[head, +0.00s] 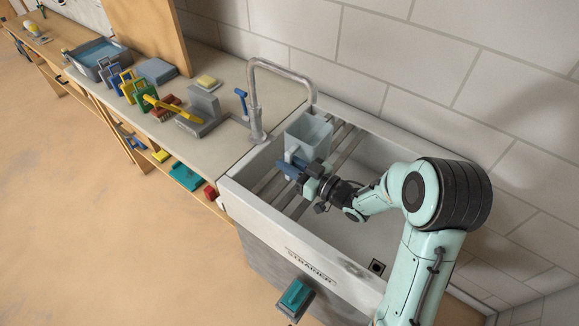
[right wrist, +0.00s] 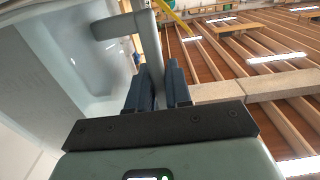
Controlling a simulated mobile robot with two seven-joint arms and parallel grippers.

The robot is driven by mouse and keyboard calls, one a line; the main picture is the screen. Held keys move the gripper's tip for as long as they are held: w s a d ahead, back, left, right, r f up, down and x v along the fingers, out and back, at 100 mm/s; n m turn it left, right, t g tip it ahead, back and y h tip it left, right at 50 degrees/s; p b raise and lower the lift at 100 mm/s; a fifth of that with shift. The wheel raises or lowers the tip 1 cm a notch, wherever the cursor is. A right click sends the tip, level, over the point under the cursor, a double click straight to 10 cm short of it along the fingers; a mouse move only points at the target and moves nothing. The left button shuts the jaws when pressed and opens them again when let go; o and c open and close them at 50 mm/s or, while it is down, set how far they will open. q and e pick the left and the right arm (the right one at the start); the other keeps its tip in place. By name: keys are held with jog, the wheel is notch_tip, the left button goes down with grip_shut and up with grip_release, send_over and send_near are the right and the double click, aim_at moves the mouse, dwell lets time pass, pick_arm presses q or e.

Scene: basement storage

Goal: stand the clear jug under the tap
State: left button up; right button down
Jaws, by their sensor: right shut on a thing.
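The clear jug (head: 308,132) is a pale blue see-through vessel, upright over the slatted rack in the sink. I cannot tell whether its base touches the slats. The grey tap (head: 254,95) arches from the counter, and its spout end shows just above the jug's back rim in the head view. My right gripper (head: 290,169) is shut on the jug's handle, at the jug's front side. In the right wrist view the jug (right wrist: 85,60) fills the upper left, with its handle running down between the fingers (right wrist: 158,92). My left gripper is not in view.
The sink (head: 245,203) has a raised rim, and its right part is open basin. A blue lever (head: 241,98) stands left of the tap. The counter (head: 222,140) holds a grey block, padlock-like items and a tray (head: 93,57). A tiled wall is behind.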

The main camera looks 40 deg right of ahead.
jog(key=shift+f, duration=0.6)
jog(key=shift+f, duration=0.15)
jog(key=c, duration=1.1)
grip_release()
jog(key=shift+o, duration=0.2)
jog(key=shift+s+d+r, duration=0.15)
jog(key=shift+s+r, duration=0.05)
jog(key=shift+s, duration=0.05)
jog(key=b+v, duration=0.2)
jog(key=v, duration=0.9)
jog(key=shift+s, duration=0.25)
